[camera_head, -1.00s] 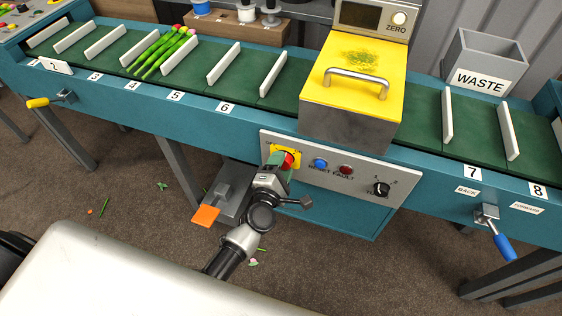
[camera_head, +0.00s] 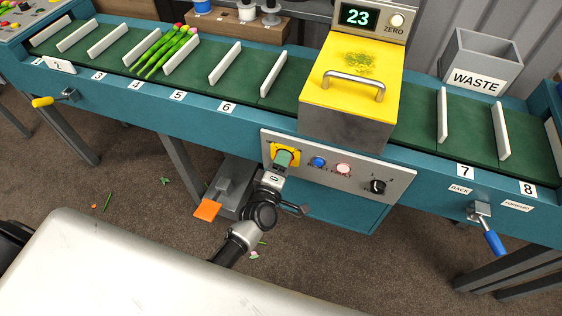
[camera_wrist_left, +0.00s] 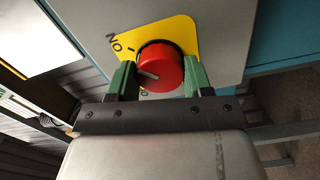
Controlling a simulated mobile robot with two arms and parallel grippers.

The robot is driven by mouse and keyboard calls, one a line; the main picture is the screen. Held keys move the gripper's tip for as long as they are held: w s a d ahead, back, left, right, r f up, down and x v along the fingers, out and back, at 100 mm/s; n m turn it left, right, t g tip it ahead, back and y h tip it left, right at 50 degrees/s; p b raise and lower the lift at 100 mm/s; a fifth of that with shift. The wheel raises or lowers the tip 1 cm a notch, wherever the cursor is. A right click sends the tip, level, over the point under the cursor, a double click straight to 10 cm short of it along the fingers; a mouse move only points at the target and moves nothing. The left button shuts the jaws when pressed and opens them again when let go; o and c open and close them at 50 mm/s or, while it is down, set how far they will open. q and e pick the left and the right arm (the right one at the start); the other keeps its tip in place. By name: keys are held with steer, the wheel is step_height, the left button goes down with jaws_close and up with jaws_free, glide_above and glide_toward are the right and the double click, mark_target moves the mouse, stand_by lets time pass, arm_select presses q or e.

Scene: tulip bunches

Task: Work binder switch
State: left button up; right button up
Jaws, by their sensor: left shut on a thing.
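The binder's switch is a red rotary knob (camera_wrist_left: 161,68) on a yellow plate (camera_wrist_left: 186,32), seen close up in the left wrist view. The plate also shows on the grey panel in the head view (camera_head: 294,149). My left gripper (camera_wrist_left: 159,78) has its green fingers on either side of the knob, shut on it. The knob's white mark points left in the wrist view, between the ON lettering and the O mark. In the head view my left gripper (camera_head: 283,160) hides the knob. My right gripper is not in view.
The panel has a blue reset button (camera_head: 318,161), a pale lit fault lamp (camera_head: 343,169) and a black dial (camera_head: 378,186). A lit display (camera_head: 358,17) reads 23 behind the yellow cover (camera_head: 335,95). Tulips (camera_head: 165,50) lie on the green slatted belt. A blue-handled lever (camera_head: 494,240) hangs at right.

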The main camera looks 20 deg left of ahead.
arm_select(q)
steer(key=shift+f, duration=0.1)
steer(key=o, duration=0.9)
steer(key=shift+o, duration=0.2)
steer(key=s, duration=1.1)
steer(key=shift+a, duration=0.2)
steer(key=s+a+f+m+g+p, duration=0.1)
steer(key=s+f+m+g+p, duration=0.2)
steer(key=f, duration=0.4)
steer(key=s+f+m+g+h, duration=0.1)
steer(key=s+f+m+g, duration=0.25)
steer(key=s+f, duration=0.35)
steer(key=s+a+f+m+g+p, duration=0.1)
steer(key=s+f+m+g+p, duration=0.15)
steer(key=f+m, duration=0.4)
steer(key=s+a+f+m+g+p, duration=0.1)
steer(key=s+a+f+m+g, duration=0.1)
steer(key=s, duration=0.8)
steer(key=s+a+f+m+g+y, duration=0.1)
steer(key=s+a+f+g, duration=0.3)
steer(key=s, duration=0.6)
step_height(320, 180, down, 3)
steer(key=shift+s+a+f+m+g+y+p, duration=0.15)
steer(key=shift+s+m+g+y+p, duration=0.15)
steer(key=shift+m+g, duration=0.65)
